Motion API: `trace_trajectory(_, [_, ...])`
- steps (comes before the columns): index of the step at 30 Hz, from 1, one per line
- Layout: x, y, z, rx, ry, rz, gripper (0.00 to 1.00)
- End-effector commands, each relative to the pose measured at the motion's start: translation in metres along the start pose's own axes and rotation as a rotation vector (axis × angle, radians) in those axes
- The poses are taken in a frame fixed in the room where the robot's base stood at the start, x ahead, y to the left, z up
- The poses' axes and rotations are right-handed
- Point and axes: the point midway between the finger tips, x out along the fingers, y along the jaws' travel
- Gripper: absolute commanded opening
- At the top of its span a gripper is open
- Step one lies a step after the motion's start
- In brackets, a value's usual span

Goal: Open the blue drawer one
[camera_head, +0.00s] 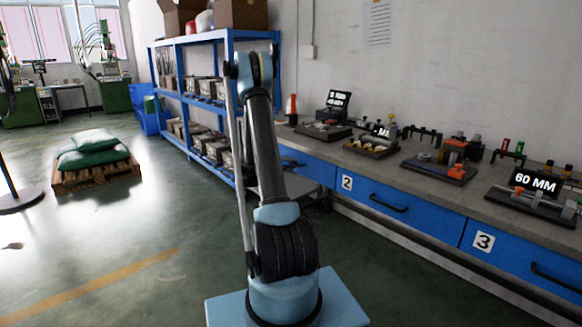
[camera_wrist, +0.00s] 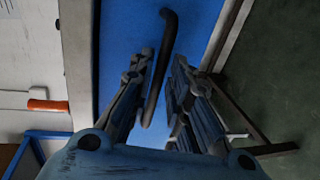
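The blue drawer one (camera_head: 315,168) is the leftmost drawer front under the bench in the head view, partly hidden by my arm. Its number label is hidden, and the visible part looks flush with the bench front. In the wrist view the blue drawer front (camera_wrist: 118,35) fills the upper middle. Its dark bar handle (camera_wrist: 158,82) runs lengthwise between my fingers. My gripper (camera_wrist: 164,62) is open, with one finger on each side of the handle. A gap shows beside the handle, and I cannot tell whether either finger touches it.
Blue drawers two (camera_head: 390,202) and three (camera_head: 520,252) stand to the right, both shut. The grey benchtop (camera_head: 425,182) carries several fixtures. A blue shelf rack (camera_head: 228,100) with bins stands close left of the bench. The green floor (camera_head: 150,235) is open at left.

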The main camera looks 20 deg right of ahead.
Motion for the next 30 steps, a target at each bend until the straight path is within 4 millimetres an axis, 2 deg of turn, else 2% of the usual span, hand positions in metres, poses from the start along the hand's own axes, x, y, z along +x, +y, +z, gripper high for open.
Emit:
trace_trajectory(6, [0.016,0.000,0.000,0.000,0.000,0.000,0.17])
trace_trajectory(15, [0.018,0.000,0.000,0.000,0.000,0.000,0.17])
trace_trajectory(16, [0.018,0.000,0.000,0.000,0.000,0.000,0.15])
trace_trajectory(18, [0.018,0.000,0.000,0.000,0.000,0.000,0.00])
trace_trajectory(22, [0.018,0.000,0.000,0.000,0.000,-0.001,0.00])
trace_trajectory(23, [0.011,-0.002,-0.003,0.000,0.003,-0.001,0.00])
trace_trajectory(30, [0.023,0.000,0.002,0.003,-0.012,-0.002,0.00])
